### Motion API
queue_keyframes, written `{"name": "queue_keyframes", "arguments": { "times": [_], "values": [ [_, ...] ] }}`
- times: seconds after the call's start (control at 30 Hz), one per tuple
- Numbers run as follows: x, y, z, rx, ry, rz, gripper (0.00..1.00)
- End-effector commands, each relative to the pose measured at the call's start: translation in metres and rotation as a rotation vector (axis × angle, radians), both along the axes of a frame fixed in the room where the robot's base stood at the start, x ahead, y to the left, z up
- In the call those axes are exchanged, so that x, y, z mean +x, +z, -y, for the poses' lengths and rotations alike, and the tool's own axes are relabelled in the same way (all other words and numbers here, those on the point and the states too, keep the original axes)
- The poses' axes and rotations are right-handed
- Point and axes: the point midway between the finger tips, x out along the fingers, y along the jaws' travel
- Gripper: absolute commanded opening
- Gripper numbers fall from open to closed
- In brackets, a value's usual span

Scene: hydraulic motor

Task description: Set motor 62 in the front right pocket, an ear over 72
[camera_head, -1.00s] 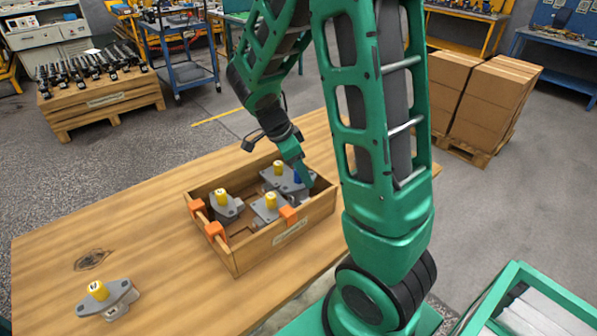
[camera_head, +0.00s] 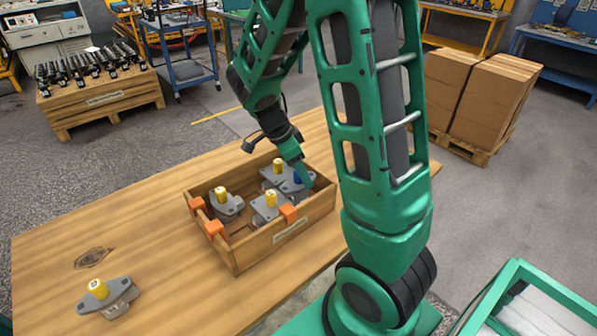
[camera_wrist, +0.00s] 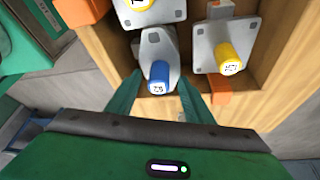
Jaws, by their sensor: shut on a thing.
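The blue-capped motor (camera_wrist: 158,72), whose label looks like 62, sits between my fingers at the right end of the wooden crate (camera_head: 236,262). My gripper (camera_wrist: 158,88) is shut on it; it also shows in the head view (camera_head: 302,178). The motor's grey flange reaches close to a yellow-capped motor (camera_wrist: 138,10) at the top of the wrist view; I cannot tell whether the ears overlap. Another yellow-capped motor (camera_wrist: 228,58) stands to its right in the wrist view, apart from it. Their numbers are too small to read surely. The blue motor's underside is hidden.
In the head view, further yellow-capped motors stand in the crate at left (camera_head: 226,207) and front (camera_head: 268,212). Orange clips (camera_head: 214,229) sit on the crate walls. A loose motor (camera_head: 112,299) lies on the table (camera_head: 60,240), whose left part is mostly clear.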

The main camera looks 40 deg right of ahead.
Motion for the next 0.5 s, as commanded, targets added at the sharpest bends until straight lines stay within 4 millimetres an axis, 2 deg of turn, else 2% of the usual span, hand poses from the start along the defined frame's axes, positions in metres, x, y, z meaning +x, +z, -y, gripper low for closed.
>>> {"name": "queue_keyframes", "arguments": {
  "times": [0.03,0.07,0.13,0.17,0.5],
  "values": [
    [0.0003,-0.0002,0.0003,0.0,-0.001,0.001,0.0],
    [0.0003,-0.0003,0.0002,0.0,-0.001,0.001,0.5],
    [0.0004,-0.0002,0.0002,0.0,-0.001,0.001,0.66],
    [0.0003,-0.0002,0.0002,0.0,-0.001,0.001,0.69],
    [0.0003,0.002,-0.0012,0.0,0.0,0.0,0.69]
  ]
}}
